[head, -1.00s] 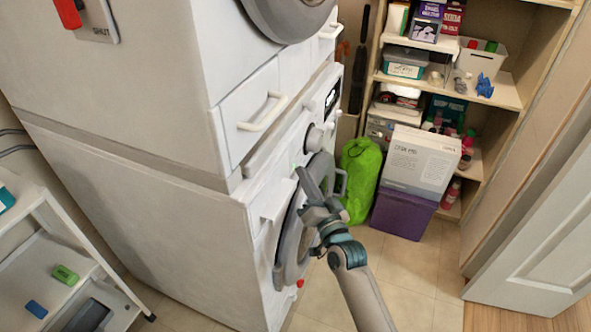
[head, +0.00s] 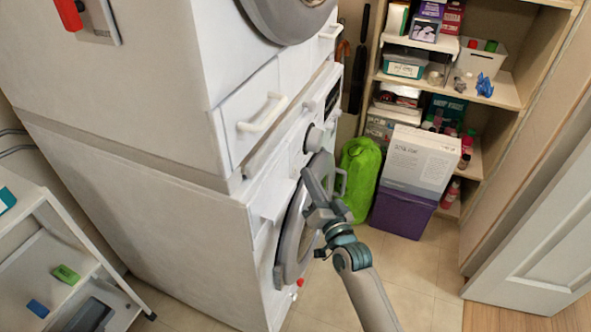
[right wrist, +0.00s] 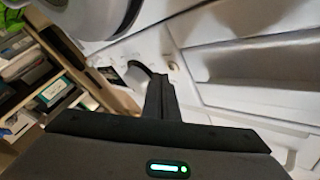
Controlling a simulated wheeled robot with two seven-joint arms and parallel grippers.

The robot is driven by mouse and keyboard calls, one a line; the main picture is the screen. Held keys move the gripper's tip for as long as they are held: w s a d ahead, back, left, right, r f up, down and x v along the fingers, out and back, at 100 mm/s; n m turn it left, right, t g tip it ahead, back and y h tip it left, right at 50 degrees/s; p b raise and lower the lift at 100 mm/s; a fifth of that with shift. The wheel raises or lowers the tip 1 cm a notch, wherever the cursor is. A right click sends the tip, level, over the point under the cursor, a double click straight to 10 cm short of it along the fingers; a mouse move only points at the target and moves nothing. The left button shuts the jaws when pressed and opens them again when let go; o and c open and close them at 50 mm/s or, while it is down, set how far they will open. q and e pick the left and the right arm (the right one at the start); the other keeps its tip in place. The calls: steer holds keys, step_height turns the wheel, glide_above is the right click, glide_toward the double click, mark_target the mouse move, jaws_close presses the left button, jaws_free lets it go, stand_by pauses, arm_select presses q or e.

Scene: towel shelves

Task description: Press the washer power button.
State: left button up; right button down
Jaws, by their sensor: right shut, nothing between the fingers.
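The white washer (head: 150,225) is the lower machine of a stack in the head view, with its round door (head: 290,240) facing right. Its control panel carries a round knob (head: 313,138) and a dark display (head: 333,95). My right gripper (head: 306,172) is in front of the panel, below the knob, and overlaps the door's upper edge. In the right wrist view its dark fingers (right wrist: 161,95) are together and empty, pointing at the white panel. I cannot make out the power button; the gripper may cover it. Contact cannot be told. My left gripper is not in view.
A second machine with a white drawer handle (head: 262,112) sits on top. A green bag (head: 360,178) and a white box (head: 420,160) on a purple bin (head: 403,212) stand right of the washer. A white cart (head: 60,245) is at left. Floor (head: 420,280) is free at front right.

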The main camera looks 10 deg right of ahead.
steer(key=shift+s+d+p, duration=0.25)
steer(key=shift+s+d, duration=0.3)
steer(key=shift+d, duration=0.3)
steer(key=shift+s+d+p, duration=0.2)
steer(key=shift+s+d, duration=0.35)
steer(key=shift+d, duration=0.25)
steer(key=shift+s+d+p, duration=0.25)
steer(key=shift+s+d, duration=0.3)
steer(key=shift+d, duration=0.3)
